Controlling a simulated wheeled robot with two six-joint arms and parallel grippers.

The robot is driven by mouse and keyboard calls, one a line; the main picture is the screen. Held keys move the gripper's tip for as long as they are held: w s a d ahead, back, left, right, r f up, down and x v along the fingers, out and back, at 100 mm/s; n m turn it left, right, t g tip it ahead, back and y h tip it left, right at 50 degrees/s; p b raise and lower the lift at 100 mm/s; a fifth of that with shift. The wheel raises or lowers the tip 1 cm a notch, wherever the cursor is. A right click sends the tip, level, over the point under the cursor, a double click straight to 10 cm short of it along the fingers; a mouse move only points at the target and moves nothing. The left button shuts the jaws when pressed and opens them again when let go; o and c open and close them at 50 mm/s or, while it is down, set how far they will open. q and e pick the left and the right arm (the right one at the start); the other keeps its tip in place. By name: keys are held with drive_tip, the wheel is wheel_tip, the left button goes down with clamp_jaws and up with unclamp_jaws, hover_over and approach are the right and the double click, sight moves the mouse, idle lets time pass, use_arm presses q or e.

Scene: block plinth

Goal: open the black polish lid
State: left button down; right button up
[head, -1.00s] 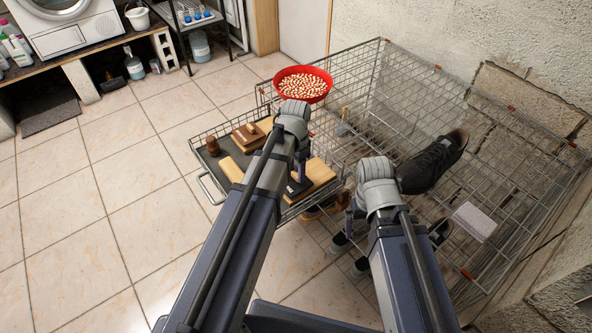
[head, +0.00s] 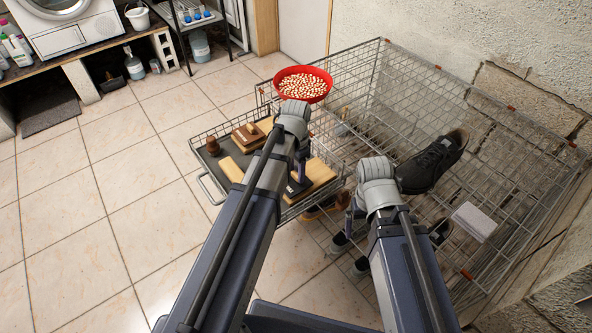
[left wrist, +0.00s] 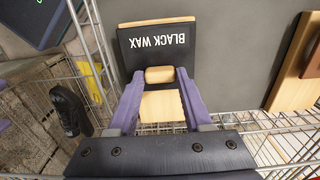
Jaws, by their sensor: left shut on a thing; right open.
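The black polish box is the one whose dark lid (left wrist: 158,50) reads BLACK WAX, upside down in the left wrist view. The lid has a pale wooden edge and a wooden knob (left wrist: 159,75). My left gripper (left wrist: 158,95) is shut on this knob, with a purple finger on each side. In the head view my left gripper (head: 299,185) is low over the right part of the tray, and its arm hides much of the box. I cannot tell how far the lid is raised. My right gripper (head: 348,212) is open and empty, over the wire cage right of the tray.
The grey tray (head: 203,159) sits in a pulled-out wire drawer. It also carries a brown box (head: 244,139) and a brown knobbed item (head: 213,146). A red bowl (head: 304,94) stands behind.

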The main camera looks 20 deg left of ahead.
use_arm(q)
drive_tip(key=w+d, duration=0.4)
drive_tip(key=w, duration=0.1)
drive_tip(key=shift+w+d, duration=0.15)
drive_tip(key=shift+w, duration=0.2)
drive_tip(key=shift+s, duration=0.1)
drive_tip(key=shift+c, duration=1.6)
unclamp_jaws()
wheel_tip(320, 180, up, 8)
drive_tip(key=p, duration=0.8)
drive_tip(key=shift+f, duration=0.1)
